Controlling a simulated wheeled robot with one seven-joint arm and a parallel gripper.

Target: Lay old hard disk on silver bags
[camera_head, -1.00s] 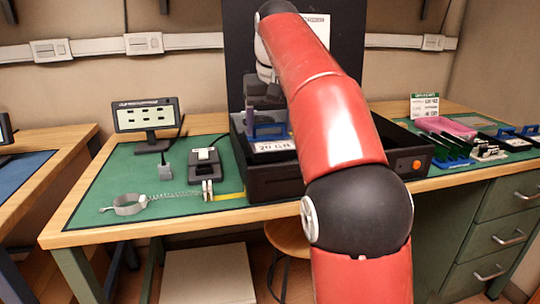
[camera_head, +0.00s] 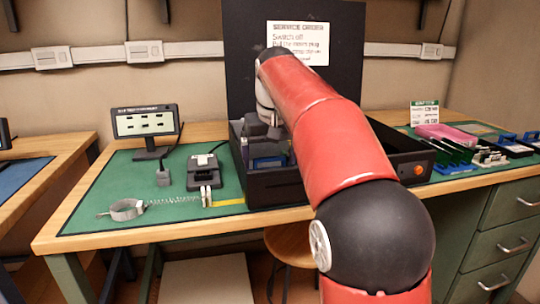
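My gripper (camera_head: 264,140) is inside the left part of a black open-topped case on the bench, with my red arm reaching in over the front wall. A blue and grey piece (camera_head: 270,161) shows just below the fingers, behind the front wall; it may be the old hard disk, but I cannot tell. The fingertips are dark and partly hidden by the arm and the wall, so I cannot see whether they are closed on it. I cannot make out any silver bags.
The black case (camera_head: 280,187) stands mid-bench before a dark panel with a service order sheet (camera_head: 298,42). A pink bag (camera_head: 445,132), green boards (camera_head: 452,152) and a price sign (camera_head: 424,113) are right.

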